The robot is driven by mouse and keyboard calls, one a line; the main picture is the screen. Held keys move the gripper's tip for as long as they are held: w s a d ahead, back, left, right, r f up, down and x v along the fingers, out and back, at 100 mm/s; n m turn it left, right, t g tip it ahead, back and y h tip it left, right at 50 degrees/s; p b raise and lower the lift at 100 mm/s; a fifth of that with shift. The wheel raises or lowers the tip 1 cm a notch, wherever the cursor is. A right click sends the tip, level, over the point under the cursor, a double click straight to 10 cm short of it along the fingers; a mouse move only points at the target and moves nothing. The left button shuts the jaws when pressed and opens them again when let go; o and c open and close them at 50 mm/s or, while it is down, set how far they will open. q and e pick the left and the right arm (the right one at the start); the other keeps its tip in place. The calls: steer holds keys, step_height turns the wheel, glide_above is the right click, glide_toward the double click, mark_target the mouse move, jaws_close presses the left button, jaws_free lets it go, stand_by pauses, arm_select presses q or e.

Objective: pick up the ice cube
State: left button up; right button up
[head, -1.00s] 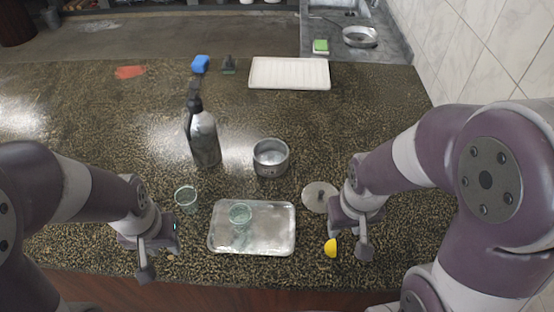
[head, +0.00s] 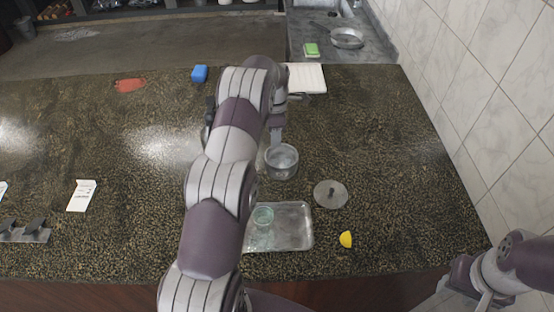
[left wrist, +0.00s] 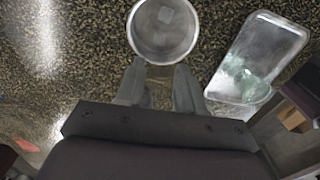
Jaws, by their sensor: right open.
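A round metal pot (head: 281,163) stands open on the speckled counter behind the tray. In the left wrist view the pot (left wrist: 136,38) is at the top, and a pale, squarish ice cube (left wrist: 166,15) shows inside it. My left gripper (head: 276,138) is just behind the pot in the head view, with the arm reaching across the counter. In the left wrist view the left fingers (left wrist: 159,72) are apart with nothing between them, close to the pot's rim. My right gripper (head: 488,298) is low at the right, off the counter, open and partly cut off.
A metal tray (head: 298,228) with a glass (head: 262,216) lies in front of the pot. A round lid (head: 330,194) and a yellow lemon piece (head: 346,239) lie right of it. My left arm hides most of the bottle. The counter's right side is clear.

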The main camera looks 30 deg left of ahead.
arm_select(q)
steer(key=b, duration=0.4)
glide_above(276, 161)
step_height(276, 161, down, 6)
steer(key=shift+s+f, duration=0.15)
steer(key=shift+f, duration=0.35)
steer(key=shift+w+f+b, duration=0.2)
steer(key=shift+f+b, duration=0.25)
steer(key=shift+f, duration=0.25)
steer(key=shift+d+f+p, duration=0.1)
steer(key=shift+f+p, duration=0.2)
steer(key=shift+p, duration=0.8)
step_height(276, 161, down, 2)
steer(key=shift+f, duration=0.3)
jaws_close()
arm_select(e)
step_height(276, 161, down, 4)
steer(key=shift+d+f, duration=0.1)
steer(key=shift+f, duration=0.1)
